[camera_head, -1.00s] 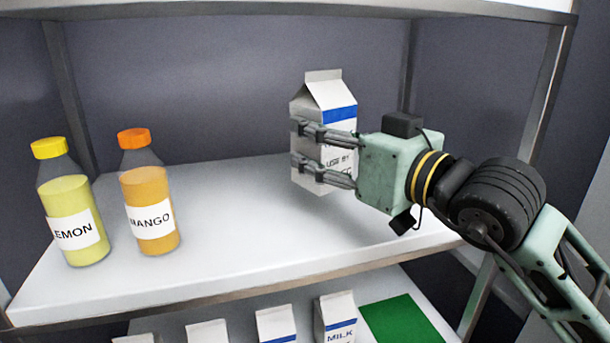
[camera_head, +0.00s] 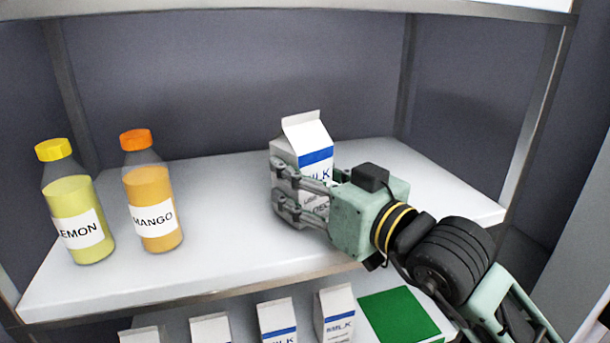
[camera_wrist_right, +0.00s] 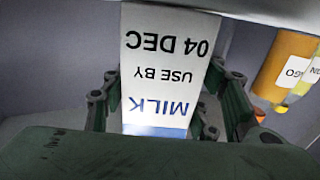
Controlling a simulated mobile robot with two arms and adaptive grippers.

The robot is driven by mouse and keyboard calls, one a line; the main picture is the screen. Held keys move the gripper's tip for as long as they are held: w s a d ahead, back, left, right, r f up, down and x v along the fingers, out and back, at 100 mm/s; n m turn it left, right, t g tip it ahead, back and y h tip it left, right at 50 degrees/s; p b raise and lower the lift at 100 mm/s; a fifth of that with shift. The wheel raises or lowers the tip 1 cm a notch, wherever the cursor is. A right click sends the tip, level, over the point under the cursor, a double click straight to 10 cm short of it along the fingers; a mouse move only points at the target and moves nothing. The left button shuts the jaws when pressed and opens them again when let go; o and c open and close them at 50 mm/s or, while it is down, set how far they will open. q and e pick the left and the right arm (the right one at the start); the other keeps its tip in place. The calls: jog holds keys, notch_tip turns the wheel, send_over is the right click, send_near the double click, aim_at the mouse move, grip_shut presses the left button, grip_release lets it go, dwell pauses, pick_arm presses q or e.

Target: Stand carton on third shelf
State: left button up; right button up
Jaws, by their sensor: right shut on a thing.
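A white milk carton with a blue band (camera_head: 303,150) is upright, tilted slightly, over the middle of the upper visible shelf (camera_head: 200,275). My right gripper (camera_head: 300,195) is shut on the carton from its right side. The carton's lower part is partly hidden by the fingers, so I cannot tell whether its base touches the shelf. In the right wrist view the carton (camera_wrist_right: 172,65) sits between the fingers (camera_wrist_right: 170,105), its "MILK, USE BY 04 DEC" label upside down. My left gripper is not in view.
A lemon bottle (camera_head: 75,205) and a mango bottle (camera_head: 152,195) stand on the left of the same shelf. Several milk cartons (camera_head: 334,312) and a green mat (camera_head: 400,315) are on the shelf below. The shelf's right side is free.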

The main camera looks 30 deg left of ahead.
jog(key=o, duration=1.7)
jog(key=shift+f, duration=0.1)
jog(key=shift+c, duration=0.2)
jog(key=shift+r+p, duration=0.25)
jog(key=shift+p, duration=0.05)
jog(key=b+v, duration=0.4)
jog(key=v, duration=0.8)
